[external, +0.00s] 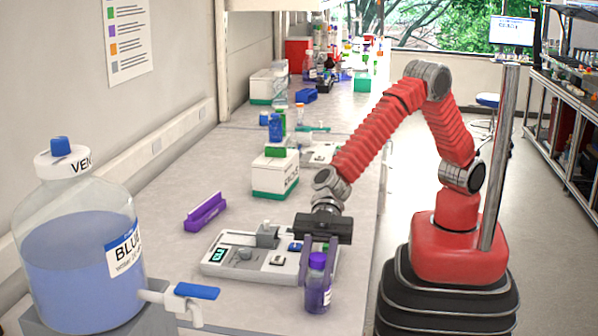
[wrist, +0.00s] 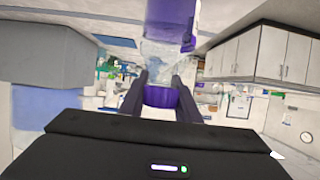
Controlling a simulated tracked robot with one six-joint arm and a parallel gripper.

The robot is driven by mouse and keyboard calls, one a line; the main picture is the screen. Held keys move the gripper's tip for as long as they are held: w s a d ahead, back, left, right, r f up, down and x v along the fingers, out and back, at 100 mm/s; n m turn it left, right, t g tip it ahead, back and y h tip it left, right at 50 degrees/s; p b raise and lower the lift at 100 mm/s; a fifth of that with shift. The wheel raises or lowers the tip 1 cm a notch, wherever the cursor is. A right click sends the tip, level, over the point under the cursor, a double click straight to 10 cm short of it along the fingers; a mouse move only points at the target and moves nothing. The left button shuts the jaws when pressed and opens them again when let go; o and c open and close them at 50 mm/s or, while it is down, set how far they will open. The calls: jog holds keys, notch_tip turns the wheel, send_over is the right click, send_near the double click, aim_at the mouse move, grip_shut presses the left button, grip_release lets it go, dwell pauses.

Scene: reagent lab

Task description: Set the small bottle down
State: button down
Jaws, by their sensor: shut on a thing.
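The small bottle (external: 318,290) has a purple cap and purple contents, with a white label at its side. It is upright at the front of the bench, right beside the front right corner of the white device. My gripper (external: 319,254) points down over it and is shut on the bottle near its cap. I cannot tell whether its base touches the bench. In the wrist view the purple cap (wrist: 161,97) sits between the two dark fingers (wrist: 160,82), and the bottle's body extends upward in the picture.
The white device (external: 230,270) with a small display lies left of the bottle. A large blue-filled jug (external: 80,285) with a tap (external: 190,296) stands at front left. A purple rack (external: 206,212) and a white-and-green box (external: 275,177) are farther back. Bare bench lies between the tap and bottle.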

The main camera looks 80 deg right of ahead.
jog(key=c, duration=1.3)
grip_release()
jog(key=shift+c, duration=0.2)
jog(key=v, duration=1.2)
